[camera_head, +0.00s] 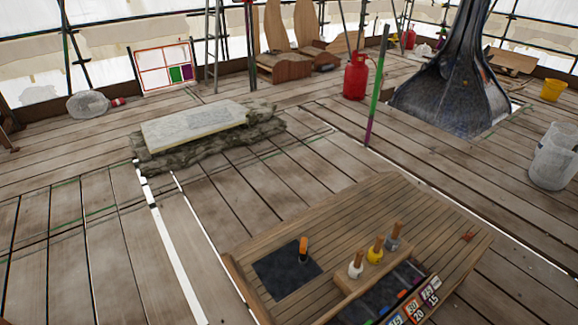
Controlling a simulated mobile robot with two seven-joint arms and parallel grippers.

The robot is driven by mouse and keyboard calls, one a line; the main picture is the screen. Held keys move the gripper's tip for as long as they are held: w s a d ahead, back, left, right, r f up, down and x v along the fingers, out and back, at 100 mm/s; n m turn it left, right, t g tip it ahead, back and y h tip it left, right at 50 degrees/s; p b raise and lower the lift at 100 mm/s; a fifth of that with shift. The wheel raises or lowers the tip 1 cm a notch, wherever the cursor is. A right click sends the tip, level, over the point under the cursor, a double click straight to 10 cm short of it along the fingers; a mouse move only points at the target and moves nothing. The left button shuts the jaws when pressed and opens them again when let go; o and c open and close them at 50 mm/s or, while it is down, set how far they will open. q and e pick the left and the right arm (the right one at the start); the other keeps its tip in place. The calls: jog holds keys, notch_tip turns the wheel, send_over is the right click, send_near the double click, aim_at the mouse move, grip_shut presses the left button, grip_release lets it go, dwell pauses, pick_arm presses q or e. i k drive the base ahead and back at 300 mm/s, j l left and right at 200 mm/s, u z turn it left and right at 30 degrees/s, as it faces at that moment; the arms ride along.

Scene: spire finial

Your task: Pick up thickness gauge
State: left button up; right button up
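A wooden bench (330,225) stands at the lower right of the head view. A small upright thing with an orange top and dark lower part (303,249) stands on a dark square pad (275,277) at the bench's left. Beside it, a wooden rack (362,281) holds three wooden-handled pieces: white (356,266), yellow (375,251) and grey (393,238). I cannot tell which thing is the thickness gauge. Neither of my grippers is in view.
A dark tray with coloured pieces and number labels (415,307) is at the bench's front, partly cut off. A small reddish thing (468,236) lies at its right.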

aim_at(302, 259)
jog(key=i+j+z, duration=0.15)
jog(key=z, duration=0.6)
jog(key=i+j+z, duration=0.25)
jog(key=j, duration=0.15)
jog(key=j+z, duration=0.25)
jog(key=j, duration=0.15)
jog(key=i+j, duration=0.1)
jog(key=j, duration=0.55)
jog(key=i+j+z, duration=0.15)
jog(key=j, duration=1.2)
jog(key=i+z, duration=0.05)
jog(key=i, duration=0.05)
